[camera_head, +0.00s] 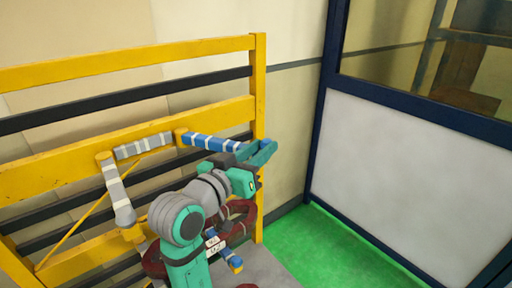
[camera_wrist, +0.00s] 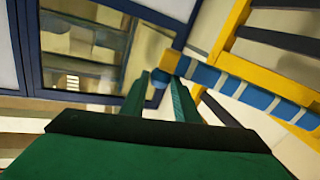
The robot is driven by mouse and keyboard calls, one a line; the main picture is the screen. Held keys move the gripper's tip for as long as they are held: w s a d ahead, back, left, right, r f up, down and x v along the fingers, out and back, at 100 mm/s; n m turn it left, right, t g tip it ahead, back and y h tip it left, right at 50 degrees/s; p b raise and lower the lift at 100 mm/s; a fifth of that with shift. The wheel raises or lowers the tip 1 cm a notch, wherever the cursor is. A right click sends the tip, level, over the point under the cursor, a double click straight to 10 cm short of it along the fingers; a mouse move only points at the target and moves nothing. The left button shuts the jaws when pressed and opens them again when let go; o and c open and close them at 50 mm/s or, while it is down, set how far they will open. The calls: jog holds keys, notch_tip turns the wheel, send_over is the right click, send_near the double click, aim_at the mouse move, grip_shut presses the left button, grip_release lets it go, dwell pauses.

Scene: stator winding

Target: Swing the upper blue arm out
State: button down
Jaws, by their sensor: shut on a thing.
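The upper blue arm (camera_head: 205,142) has white bands and reaches right from a yellow joint (camera_head: 181,135) on the yellow frame. My gripper (camera_head: 265,151), with teal fingers, is at the arm's right end, which it partly hides in the head view. In the wrist view the blue arm (camera_wrist: 255,97) comes in from the right and ends in a yellow cap (camera_wrist: 171,60) at the fingertips. My gripper (camera_wrist: 159,84) is shut on this outer end. A lower blue arm (camera_head: 222,252) shows partly below my arm.
The yellow frame (camera_head: 258,90) with black rails stands behind the arms. Grey-banded arms (camera_head: 118,195) sit at left. A dark red ring shape (camera_head: 240,215) lies behind my arm. Green floor (camera_head: 320,250) and a blue-framed panel wall (camera_head: 400,160) are at right, with open space between.

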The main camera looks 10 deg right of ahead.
jog(key=c, duration=1.7)
grip_release()
jog(key=shift+o, duration=0.2)
jog(key=v, duration=1)
jog(key=shift+s+a, duration=0.25)
jog(key=shift+a, duration=0.05)
jog(key=shift+c, duration=0.3)
